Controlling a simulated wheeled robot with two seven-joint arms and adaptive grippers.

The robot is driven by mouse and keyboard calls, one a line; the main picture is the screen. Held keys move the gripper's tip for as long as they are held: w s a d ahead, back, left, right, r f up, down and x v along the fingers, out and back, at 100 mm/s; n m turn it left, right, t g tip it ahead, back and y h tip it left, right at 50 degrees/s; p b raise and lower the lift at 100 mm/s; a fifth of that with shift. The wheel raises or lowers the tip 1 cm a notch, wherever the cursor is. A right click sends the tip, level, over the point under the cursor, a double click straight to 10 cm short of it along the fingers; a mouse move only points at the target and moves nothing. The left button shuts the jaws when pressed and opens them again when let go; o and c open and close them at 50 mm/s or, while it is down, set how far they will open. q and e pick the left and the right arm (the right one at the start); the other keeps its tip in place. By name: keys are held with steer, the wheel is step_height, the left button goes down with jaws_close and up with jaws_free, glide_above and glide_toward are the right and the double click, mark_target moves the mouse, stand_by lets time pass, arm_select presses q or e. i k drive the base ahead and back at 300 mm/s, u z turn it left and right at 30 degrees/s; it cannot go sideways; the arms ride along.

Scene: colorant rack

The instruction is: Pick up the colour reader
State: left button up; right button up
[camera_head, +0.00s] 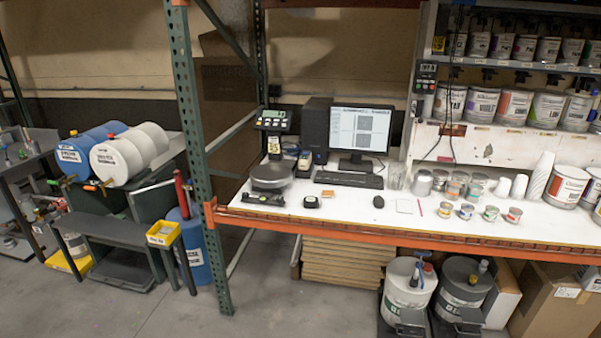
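I cannot tell for sure which item is the colour reader. A small black squat device (311,201) lies near the front edge of the white bench, left of the mouse. Nothing touches the small black device. Neither of my grippers shows in this view.
The white bench (345,211) has an orange front beam and a green upright (190,130) at its left. A scale (271,177), keyboard (348,180), monitor (360,132), mouse (378,202) and several small cans stand on it. Buckets (408,285) stand below. Floor at front left is clear.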

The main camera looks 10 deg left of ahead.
mark_target(304, 160)
steer(key=z, duration=0.55)
steer(key=k, duration=0.15)
steer(key=u, duration=1.8)
steer(key=i, duration=0.6)
steer(key=u, duration=0.55)
steer(key=i, duration=0.8)
steer(key=z, duration=0.7)
steer(key=i, duration=0.6)
steer(key=z, duration=0.5)
